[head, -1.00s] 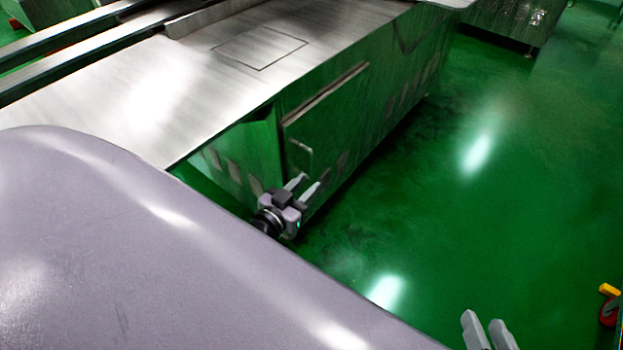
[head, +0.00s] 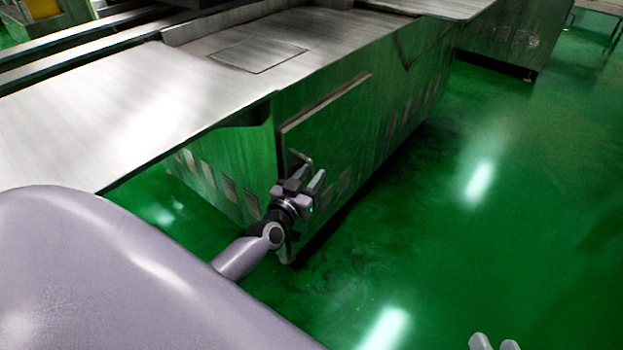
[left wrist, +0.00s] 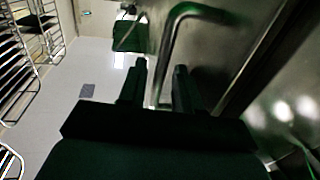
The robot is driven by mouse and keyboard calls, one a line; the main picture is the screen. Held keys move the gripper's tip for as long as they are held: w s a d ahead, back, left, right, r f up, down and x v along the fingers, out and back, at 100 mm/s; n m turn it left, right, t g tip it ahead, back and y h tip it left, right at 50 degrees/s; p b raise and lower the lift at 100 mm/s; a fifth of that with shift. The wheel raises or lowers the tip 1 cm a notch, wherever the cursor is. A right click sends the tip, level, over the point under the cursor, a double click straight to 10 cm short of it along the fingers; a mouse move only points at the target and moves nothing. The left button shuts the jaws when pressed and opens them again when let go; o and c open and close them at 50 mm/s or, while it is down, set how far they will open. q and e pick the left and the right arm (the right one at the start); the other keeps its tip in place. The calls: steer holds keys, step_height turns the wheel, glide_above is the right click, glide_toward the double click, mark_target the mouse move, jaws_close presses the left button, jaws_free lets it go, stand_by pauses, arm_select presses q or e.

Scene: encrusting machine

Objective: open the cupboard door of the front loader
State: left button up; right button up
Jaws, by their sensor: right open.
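The front loader's cupboard door (head: 330,118) is a steel panel on the side of the long machine, and it looks closed. Its bar handle (head: 300,156) is partly hidden behind my left gripper (head: 311,177). In the left wrist view the bent handle (left wrist: 168,45) runs down between the two fingers of my left gripper (left wrist: 160,68). These fingers are apart, and I cannot tell how far beyond the tips the bar lies. My right gripper (head: 495,341) is open and empty at the bottom edge of the head view, mostly cut off.
The steel worktop (head: 150,95) overhangs the machine's near end. The green floor (head: 440,230) right of the machine is clear. Another steel machine (head: 500,45) stands at the back right. Wire racks (left wrist: 25,50) show at the left of the left wrist view.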

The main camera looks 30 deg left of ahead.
arm_select(q)
steer(key=shift+w, duration=0.35)
jaws_close()
steer(key=shift+d, duration=0.1)
